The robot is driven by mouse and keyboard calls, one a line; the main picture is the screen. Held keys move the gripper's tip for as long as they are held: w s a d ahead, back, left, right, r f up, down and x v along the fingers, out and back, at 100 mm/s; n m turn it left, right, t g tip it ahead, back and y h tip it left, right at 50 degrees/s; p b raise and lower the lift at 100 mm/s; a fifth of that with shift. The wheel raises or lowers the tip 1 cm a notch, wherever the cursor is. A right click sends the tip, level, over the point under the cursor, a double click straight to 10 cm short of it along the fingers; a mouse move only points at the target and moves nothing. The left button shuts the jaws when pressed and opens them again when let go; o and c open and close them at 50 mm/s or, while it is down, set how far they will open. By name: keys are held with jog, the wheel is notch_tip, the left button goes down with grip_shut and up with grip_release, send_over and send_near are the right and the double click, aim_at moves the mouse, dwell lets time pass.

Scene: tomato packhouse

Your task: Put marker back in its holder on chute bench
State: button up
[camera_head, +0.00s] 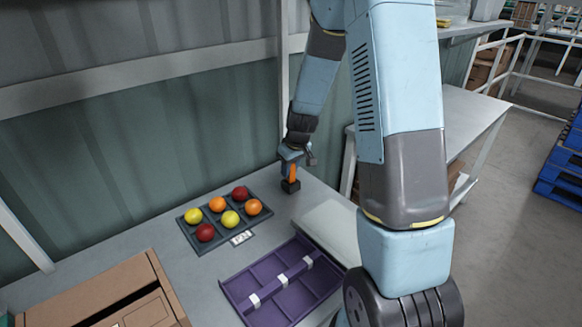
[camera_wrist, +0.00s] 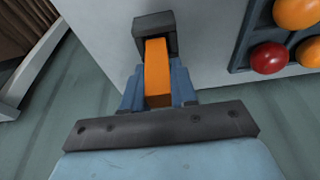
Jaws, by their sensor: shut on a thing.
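The orange marker (camera_head: 292,172) stands roughly upright near the wall side of the bench (camera_head: 310,193). My gripper (camera_head: 291,157) is above it and shut on its upper part. In the wrist view the orange marker (camera_wrist: 157,70) lies between the two blue fingers of my gripper (camera_wrist: 158,92). The small dark holder (camera_head: 290,186) stands on the bench right below the marker, and it also shows in the wrist view (camera_wrist: 154,22). The marker's lower end meets the holder's opening; I cannot tell how deep it sits.
A dark tray (camera_head: 192,238) with red, orange and yellow tomatoes lies left of the holder, a small label (camera_head: 241,238) beside it. A pale sloping panel (camera_head: 330,228) and a purple divided tray (camera_head: 268,301) are nearer. A cardboard box (camera_head: 110,290) stands front left.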

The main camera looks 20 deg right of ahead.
jog(key=shift+f, duration=0.35)
jog(key=o, duration=1.1)
jog(key=shift+c, duration=0.2)
jog(key=c, duration=0.3)
jog(key=shift+r, duration=0.1)
jog(key=shift+r, duration=3.4)
jog(key=shift+s+r, duration=0.1)
